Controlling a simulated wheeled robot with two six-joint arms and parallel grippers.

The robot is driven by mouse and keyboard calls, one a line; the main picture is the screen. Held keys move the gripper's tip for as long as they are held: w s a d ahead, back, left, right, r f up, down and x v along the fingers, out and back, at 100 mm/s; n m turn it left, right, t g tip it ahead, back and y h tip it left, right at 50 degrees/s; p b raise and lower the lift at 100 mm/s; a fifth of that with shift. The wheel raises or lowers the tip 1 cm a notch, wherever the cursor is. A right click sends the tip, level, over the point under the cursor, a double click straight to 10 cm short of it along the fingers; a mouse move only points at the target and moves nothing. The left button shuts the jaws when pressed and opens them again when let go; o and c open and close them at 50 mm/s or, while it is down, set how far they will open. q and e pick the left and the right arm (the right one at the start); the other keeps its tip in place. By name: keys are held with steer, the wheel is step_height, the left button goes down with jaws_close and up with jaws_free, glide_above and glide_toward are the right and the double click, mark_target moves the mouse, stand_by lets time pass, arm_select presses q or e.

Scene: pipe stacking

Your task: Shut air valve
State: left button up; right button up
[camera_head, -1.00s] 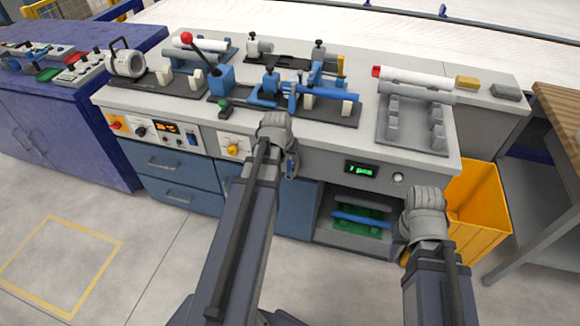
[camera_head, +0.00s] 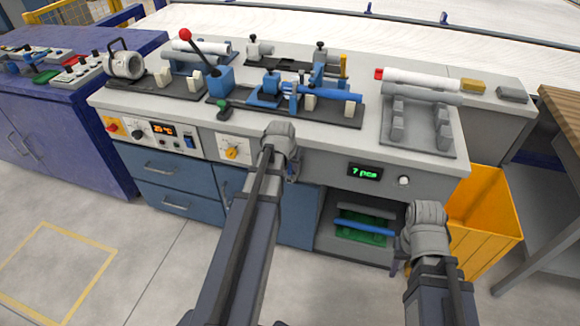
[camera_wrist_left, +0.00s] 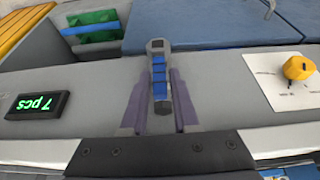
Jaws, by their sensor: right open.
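In the left wrist view a small lever-like part with a grey head and blue body (camera_wrist_left: 160,80) stands out from the bench front. I take it for the air valve. My left gripper's purple fingers (camera_wrist_left: 160,93) lie on both sides of it, very close; contact cannot be told. In the head view my left gripper (camera_head: 291,172) is at the bench front, its fingers and the valve mostly hidden by the wrist. My right gripper (camera_head: 396,266) is open and empty, low before the shelf opening, mostly hidden by its wrist.
A yellow knob (camera_head: 232,153) sits on a white panel left of my left gripper. A green counter display (camera_head: 365,172) is to its right. The bench top (camera_head: 320,145) carries pipe fixtures and a red-ball lever (camera_head: 185,34). A yellow bin (camera_head: 485,225) stands right of my right gripper.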

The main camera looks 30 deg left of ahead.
arm_select(q)
jaws_close()
stand_by(1.0)
